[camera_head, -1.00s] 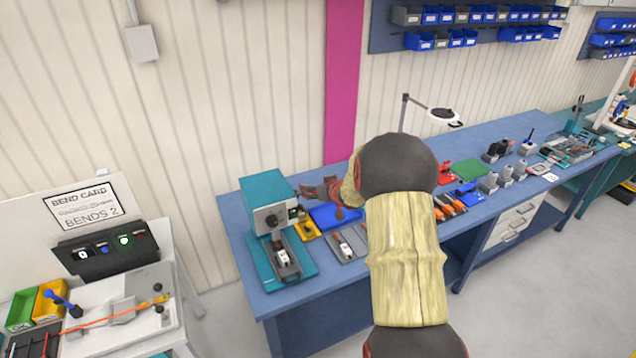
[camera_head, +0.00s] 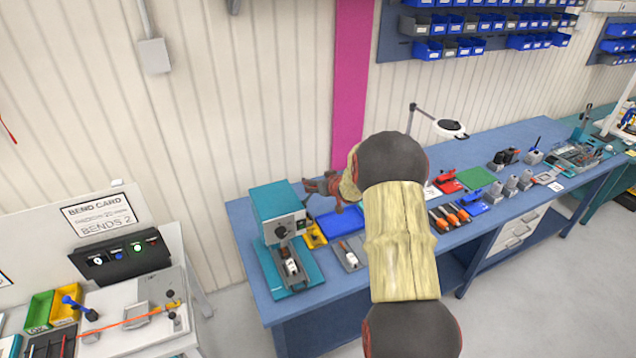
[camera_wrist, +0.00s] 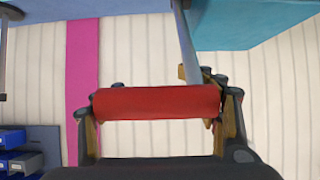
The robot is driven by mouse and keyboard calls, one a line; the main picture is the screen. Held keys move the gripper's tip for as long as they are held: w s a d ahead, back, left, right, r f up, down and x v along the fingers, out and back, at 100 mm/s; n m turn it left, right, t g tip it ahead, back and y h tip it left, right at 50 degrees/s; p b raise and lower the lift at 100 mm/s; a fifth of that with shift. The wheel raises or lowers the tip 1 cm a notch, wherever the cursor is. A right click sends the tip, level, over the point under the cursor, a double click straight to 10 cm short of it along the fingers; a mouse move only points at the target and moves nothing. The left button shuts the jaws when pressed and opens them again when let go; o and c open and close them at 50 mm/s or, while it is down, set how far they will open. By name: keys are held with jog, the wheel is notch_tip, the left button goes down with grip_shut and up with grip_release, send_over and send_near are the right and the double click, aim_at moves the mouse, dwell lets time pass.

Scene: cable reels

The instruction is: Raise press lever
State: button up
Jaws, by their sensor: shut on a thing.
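The teal press (camera_head: 277,203) stands at the left end of the blue bench, and its teal body also shows at the top right of the wrist view (camera_wrist: 260,22). Its lever has a red cylindrical grip (camera_wrist: 155,103) on a grey rod (camera_wrist: 184,45). My gripper (camera_wrist: 158,103) is shut on the red grip, which lies across between the fingers. In the head view my gripper (camera_head: 322,189) is just right of the press top, near the wall; the lever cannot be made out there.
The blue bench (camera_head: 400,253) runs right, with a blue tray (camera_head: 338,222), orange-handled tools (camera_head: 450,218) and small fixtures on it. A white station with a bend card (camera_head: 98,216) stands at the left. Blue bins (camera_head: 450,47) hang on the wall.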

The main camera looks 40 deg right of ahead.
jog(key=shift+d+f, duration=0.1)
jog(key=shift+f, duration=0.05)
jog(key=shift+c, duration=0.2)
jog(key=o, duration=1.4)
jog(key=shift+d, duration=0.1)
jog(key=shift+c, duration=0.2)
jog(key=shift+o, duration=1.2)
jog(key=shift+d+f, duration=0.1)
jog(key=shift+d, duration=0.05)
jog(key=o, duration=0.4)
jog(key=shift+a, duration=0.2)
jog(key=v, duration=1.2)
jog(key=shift+w+d, duration=0.1)
